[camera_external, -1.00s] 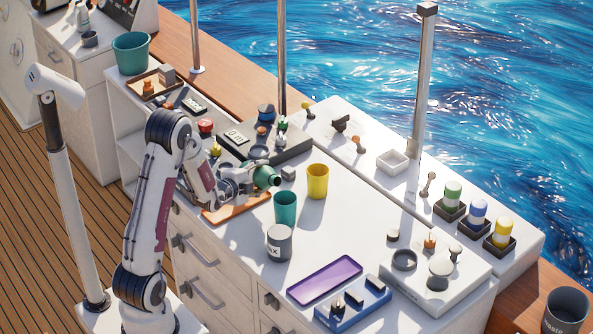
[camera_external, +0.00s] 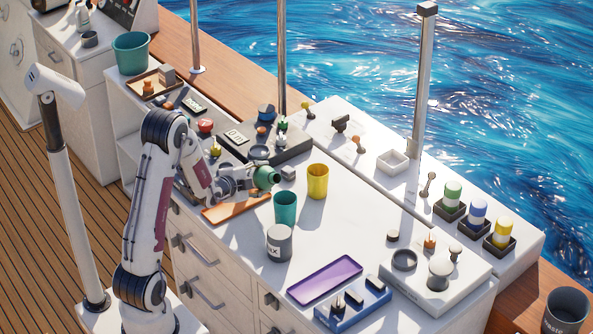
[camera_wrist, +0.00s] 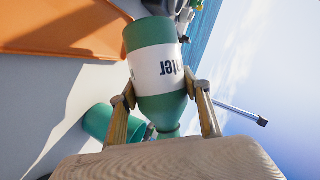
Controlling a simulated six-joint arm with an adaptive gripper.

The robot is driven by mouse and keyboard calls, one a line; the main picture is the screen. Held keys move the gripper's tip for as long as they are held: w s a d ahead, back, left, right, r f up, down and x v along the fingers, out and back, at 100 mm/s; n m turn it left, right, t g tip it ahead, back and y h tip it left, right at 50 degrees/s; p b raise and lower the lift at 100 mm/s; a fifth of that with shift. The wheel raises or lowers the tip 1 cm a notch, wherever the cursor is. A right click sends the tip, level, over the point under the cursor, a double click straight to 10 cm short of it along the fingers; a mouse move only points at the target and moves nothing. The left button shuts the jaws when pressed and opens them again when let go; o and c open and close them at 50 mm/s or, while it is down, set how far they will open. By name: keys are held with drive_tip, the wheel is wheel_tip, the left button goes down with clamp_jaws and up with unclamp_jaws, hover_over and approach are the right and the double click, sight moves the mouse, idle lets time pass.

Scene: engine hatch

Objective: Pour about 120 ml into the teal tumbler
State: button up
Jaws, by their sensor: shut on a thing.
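My gripper (camera_wrist: 164,105) is shut on a green bottle (camera_wrist: 155,38) with a white label, whose visible letters read "ater". In the external view the green bottle (camera_external: 264,177) lies nearly on its side, its mouth pointing right, above and slightly left of the teal tumbler (camera_external: 285,207). The tumbler stands upright on the white counter, apart from the bottle. It also shows in the wrist view (camera_wrist: 99,122), beside the bottle's neck. I cannot make out any stream of liquid, and the tumbler's contents are hidden.
A yellow tumbler (camera_external: 318,181) stands right of the teal one, and a grey labelled can (camera_external: 279,243) stands close in front. An orange tray (camera_external: 232,207) lies below my gripper. A purple tray (camera_external: 325,280) is at the front.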

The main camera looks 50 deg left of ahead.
sight(262, 170)
drive_tip(key=shift+d+f+n, duration=0.15)
drive_tip(key=shift+d+n, duration=0.05)
drive_tip(key=shift+n, duration=0.2)
drive_tip(key=shift+d+r+n+h, duration=0.25)
drive_tip(key=shift+r+n+h, duration=0.3)
drive_tip(key=shift+r, duration=0.45)
drive_tip(key=shift+d+r+n+h, duration=0.25)
drive_tip(key=shift+r+n+h, duration=0.3)
drive_tip(key=shift+r, duration=0.4)
drive_tip(key=shift+a+f+n+h, duration=0.2)
drive_tip(key=shift+f+n+h, duration=0.35)
drive_tip(key=shift+f, duration=0.15)
drive_tip(key=shift+a+f+n+h, duration=0.15)
drive_tip(key=shift+f+n+h, duration=0.35)
drive_tip(key=shift+f, duration=0.2)
drive_tip(key=shift+a, duration=0.1)
drive_tip(key=shift+a+n+h, duration=0.1)
drive_tip(key=shift+n+h, duration=0.45)
drive_tip(key=shift+w+f+n+h, duration=0.1)
drive_tip(key=shift+f+n+h, duration=0.05)
drive_tip(key=shift+n+h, duration=0.2)
drive_tip(key=shift+n, duration=0.35)
